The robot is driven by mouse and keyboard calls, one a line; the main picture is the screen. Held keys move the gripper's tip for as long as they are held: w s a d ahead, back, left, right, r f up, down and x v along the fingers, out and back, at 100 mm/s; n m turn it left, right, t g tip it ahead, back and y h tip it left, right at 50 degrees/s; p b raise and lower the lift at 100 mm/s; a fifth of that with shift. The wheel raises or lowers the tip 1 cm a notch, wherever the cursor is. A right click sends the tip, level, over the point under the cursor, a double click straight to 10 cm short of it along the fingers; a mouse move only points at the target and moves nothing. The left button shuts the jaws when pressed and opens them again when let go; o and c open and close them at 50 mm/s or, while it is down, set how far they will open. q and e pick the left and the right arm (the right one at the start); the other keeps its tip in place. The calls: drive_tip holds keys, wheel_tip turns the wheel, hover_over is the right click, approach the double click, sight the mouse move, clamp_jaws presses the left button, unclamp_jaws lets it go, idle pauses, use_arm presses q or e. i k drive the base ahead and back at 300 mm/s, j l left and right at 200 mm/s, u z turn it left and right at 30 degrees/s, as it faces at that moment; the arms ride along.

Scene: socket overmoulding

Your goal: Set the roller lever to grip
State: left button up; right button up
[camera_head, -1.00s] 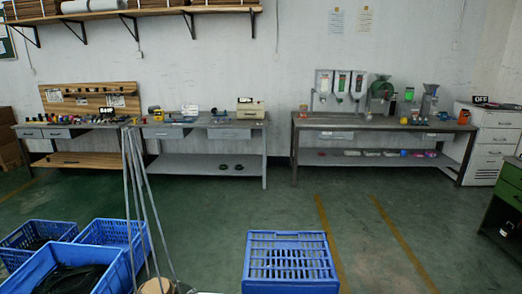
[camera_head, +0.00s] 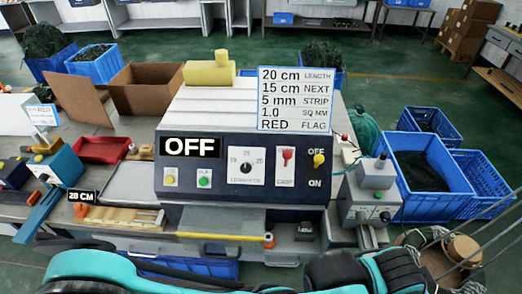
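The machine (camera_head: 245,135) stands on the bench in the middle, with a dark front panel and an "OFF" sign at its upper left. A red lever (camera_head: 286,157) is on the panel right of the round dial. Its handle looks roughly upright, and the small label (camera_head: 285,182) below it is hard to read. A yellow lever (camera_head: 319,160) is to its right, between "OFF" above and "ON" below. Teal and black links of my arms cross the bottom edge, below and apart from the panel. I cannot make out either gripper's fingers.
A settings card (camera_head: 296,98) stands on the machine's top. A red tray (camera_head: 101,150) and an open cardboard box (camera_head: 147,90) are to the left. A small grey device (camera_head: 370,195) stands close on the right. Blue crates (camera_head: 431,172) are on the floor beyond.

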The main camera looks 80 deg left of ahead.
sight(286, 154)
drive_tip(key=u, duration=0.35)
drive_tip(key=l+u, duration=0.15)
drive_tip(key=u, duration=0.25)
drive_tip(key=k+u, duration=0.1)
drive_tip(key=u, duration=0.25)
drive_tip(key=k+j+u, duration=0.15)
drive_tip(key=u, duration=0.2)
drive_tip(key=k+j+u, duration=0.1)
drive_tip(key=u, duration=0.2)
drive_tip(key=j+u, duration=0.35)
drive_tip(key=k+l, duration=0.1)
